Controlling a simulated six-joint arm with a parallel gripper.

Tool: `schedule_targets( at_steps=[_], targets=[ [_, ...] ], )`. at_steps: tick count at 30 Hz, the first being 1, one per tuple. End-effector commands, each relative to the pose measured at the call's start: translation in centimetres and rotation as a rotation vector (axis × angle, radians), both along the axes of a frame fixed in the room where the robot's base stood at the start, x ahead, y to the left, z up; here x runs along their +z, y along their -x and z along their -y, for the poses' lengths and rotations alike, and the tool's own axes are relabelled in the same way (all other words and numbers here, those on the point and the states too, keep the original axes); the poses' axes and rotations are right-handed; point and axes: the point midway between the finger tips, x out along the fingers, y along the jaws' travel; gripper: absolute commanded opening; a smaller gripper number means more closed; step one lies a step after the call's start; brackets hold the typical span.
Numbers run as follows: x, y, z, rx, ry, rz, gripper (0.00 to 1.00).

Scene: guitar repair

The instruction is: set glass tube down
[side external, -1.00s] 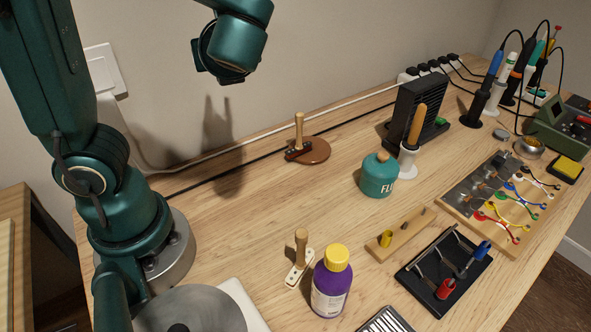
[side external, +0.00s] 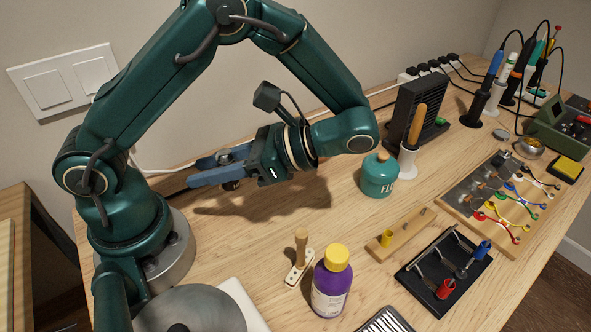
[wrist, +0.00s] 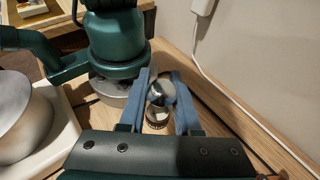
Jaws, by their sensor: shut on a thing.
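My gripper (side external: 208,171) reaches level to the left above the wooden bench, close to my own base. Its blue fingers also show in the wrist view (wrist: 161,80). They are shut on a shiny, rounded, clear thing (wrist: 161,93), which looks like the glass tube. A ringed round end of it (wrist: 157,118) shows nearer the camera. In the side view the fingers hide most of it; only a small dark part (side external: 229,185) shows below them. I cannot tell whether it touches the bench.
A teal flux bottle (side external: 378,176) and black fan unit (side external: 414,109) stand right of my wrist. A purple bottle (side external: 332,284) and a wooden-handled tool (side external: 300,256) stand in front. A white cable (wrist: 218,70) runs along the wall. Bare bench lies below my gripper.

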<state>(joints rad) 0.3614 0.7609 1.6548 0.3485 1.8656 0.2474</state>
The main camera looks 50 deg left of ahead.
Motion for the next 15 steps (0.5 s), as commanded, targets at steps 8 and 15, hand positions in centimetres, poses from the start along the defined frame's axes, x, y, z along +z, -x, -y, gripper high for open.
schedule_targets(
  at_steps=[8, 15],
  targets=[
    [0.1, -0.8, 7.6, 0.727, 0.002, 0.0, 0.0],
    [2.4, -4.6, 12.9, 1.382, 0.0, 0.003, 0.0]
  ],
)
